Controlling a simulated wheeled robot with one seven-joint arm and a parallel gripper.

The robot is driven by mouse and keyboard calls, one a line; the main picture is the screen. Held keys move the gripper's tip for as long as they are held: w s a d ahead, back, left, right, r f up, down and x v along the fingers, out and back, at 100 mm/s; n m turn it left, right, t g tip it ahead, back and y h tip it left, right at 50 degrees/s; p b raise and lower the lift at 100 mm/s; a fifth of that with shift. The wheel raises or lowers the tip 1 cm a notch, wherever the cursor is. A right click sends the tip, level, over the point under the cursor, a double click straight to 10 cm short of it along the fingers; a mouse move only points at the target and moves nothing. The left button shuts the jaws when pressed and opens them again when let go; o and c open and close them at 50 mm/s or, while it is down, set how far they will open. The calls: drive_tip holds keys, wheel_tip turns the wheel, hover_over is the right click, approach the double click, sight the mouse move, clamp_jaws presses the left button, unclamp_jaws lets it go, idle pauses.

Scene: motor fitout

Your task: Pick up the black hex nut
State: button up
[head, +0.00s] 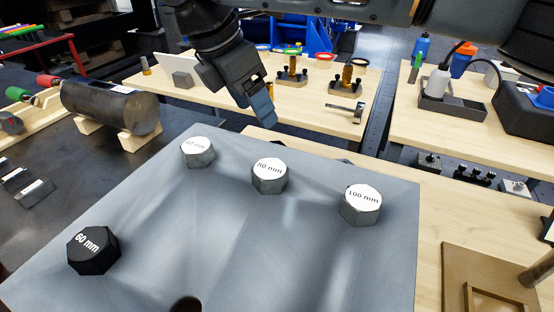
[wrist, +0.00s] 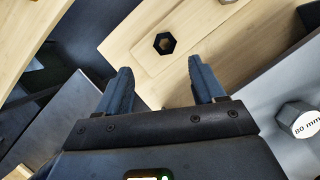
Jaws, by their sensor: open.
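The black hex nut (wrist: 165,43) shows in the wrist view as a six-sided ring with a hole. It lies flat on a pale wooden board, ahead of and between my fingertips in the picture. My gripper (wrist: 160,76) is open and empty, its two blue-grey fingers spread apart. In the head view my gripper (head: 262,108) hangs above the far edge of the grey plate, pointing down. I cannot make out the nut in the head view.
The grey plate (head: 230,235) carries large hex heads: a black 60 mm one (head: 93,250), an 80 mm one (head: 269,176), a 100 mm one (head: 361,204) and another grey one (head: 197,152). A wooden bench (head: 225,95) with brass fittings stands behind.

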drive_tip(key=x, duration=0.2)
drive_tip(key=b+x, duration=0.1)
drive_tip(key=x, duration=0.5)
drive_tip(key=shift+s+d+b, duration=0.25)
drive_tip(key=shift+d+b, duration=0.05)
drive_tip(key=shift+b, duration=0.1)
drive_tip(key=shift+w+d+f, duration=0.15)
drive_tip(key=shift+f, duration=0.4)
drive_tip(key=c, duration=1.2)
